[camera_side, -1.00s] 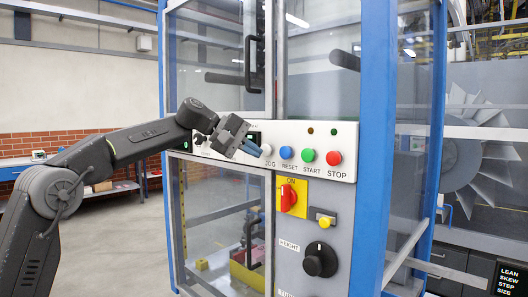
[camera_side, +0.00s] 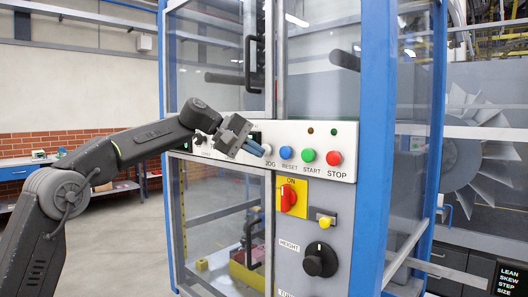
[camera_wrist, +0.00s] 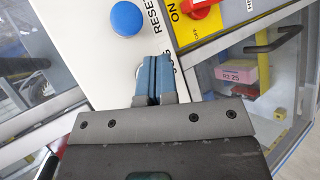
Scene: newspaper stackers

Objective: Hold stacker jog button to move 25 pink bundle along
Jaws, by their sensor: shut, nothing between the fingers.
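My gripper (camera_side: 262,152) is shut and empty, its blue fingers pointing at the JOG button (camera_side: 267,148) on the white control panel (camera_side: 345,173). The fingertips are at or very near the button; I cannot tell if they touch. In the wrist view my gripper (camera_wrist: 155,60) covers the button and most of the JOG label, with only a sliver of metal ring beside the fingers. The pink bundle (camera_wrist: 238,76), with a label ending in 25, sits behind the clear lower door.
Right of JOG are the blue RESET (camera_side: 286,153), green START (camera_side: 308,155) and red STOP (camera_side: 334,158) buttons. Below are a red ON switch (camera_side: 288,198), a yellow button (camera_side: 325,221) and a black HEIGHT knob (camera_side: 320,260). A black door handle (camera_side: 252,62) projects above.

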